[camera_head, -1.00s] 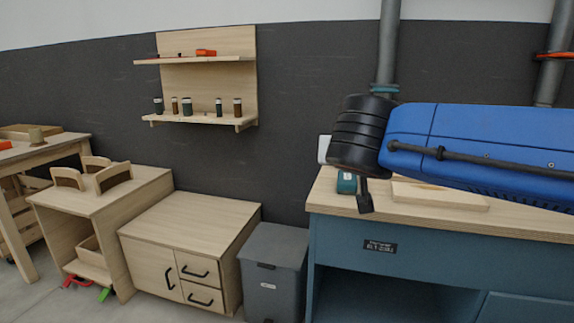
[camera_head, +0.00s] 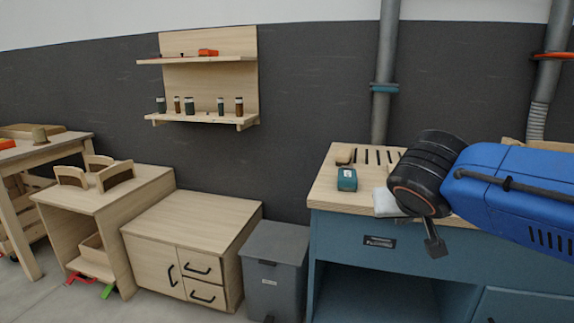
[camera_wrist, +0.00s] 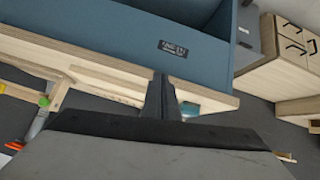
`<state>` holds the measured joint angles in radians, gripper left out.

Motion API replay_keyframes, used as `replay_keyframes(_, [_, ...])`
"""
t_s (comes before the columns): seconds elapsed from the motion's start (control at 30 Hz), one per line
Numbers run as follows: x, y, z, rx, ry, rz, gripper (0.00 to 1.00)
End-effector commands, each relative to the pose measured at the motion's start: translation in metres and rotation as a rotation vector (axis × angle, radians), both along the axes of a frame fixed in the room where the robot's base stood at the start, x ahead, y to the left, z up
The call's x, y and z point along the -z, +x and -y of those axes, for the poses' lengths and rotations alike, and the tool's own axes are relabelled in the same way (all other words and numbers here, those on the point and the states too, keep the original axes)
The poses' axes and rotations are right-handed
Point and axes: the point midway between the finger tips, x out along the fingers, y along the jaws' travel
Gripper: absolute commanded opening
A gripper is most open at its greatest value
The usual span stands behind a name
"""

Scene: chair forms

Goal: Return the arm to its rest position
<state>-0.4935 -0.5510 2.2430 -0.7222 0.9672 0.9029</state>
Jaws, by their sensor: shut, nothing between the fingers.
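My arm, with a blue link and a black ribbed wrist, reaches in from the right in the head view. My gripper (camera_head: 434,246) hangs below the wrist in front of the workbench's front edge. It is shut and empty. In the wrist view the gripper (camera_wrist: 162,85) shows as dark fingers close together, pointing toward the blue workbench (camera_wrist: 110,38). The workbench (camera_head: 350,235) has a wooden top and a blue body with an open bay.
On the bench top stand a teal box (camera_head: 347,179) and a white item (camera_head: 385,203), partly hidden by my wrist. A grey bin (camera_head: 275,270) and a wooden cabinet (camera_head: 190,235) stand left of the bench. A wall shelf (camera_head: 205,118) holds several jars.

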Motion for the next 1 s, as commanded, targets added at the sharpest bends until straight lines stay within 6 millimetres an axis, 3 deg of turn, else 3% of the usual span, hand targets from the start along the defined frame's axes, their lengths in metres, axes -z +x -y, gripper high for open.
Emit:
replay_keyframes(0.1, [0.033,-0.028,0.026,-0.001,0.006,-0.098,0.0])
replay_keyframes(0.3, [0.083,-0.075,0.048,-0.038,0.044,-0.237,0.0])
replay_keyframes(0.6, [0.143,-0.134,0.052,-0.121,0.143,-0.358,0.0])
replay_keyframes(0.83, [0.162,-0.152,0.046,-0.164,0.186,-0.377,0.0])
replay_keyframes(1.0, [0.144,-0.137,0.045,-0.167,0.187,-0.374,0.0])
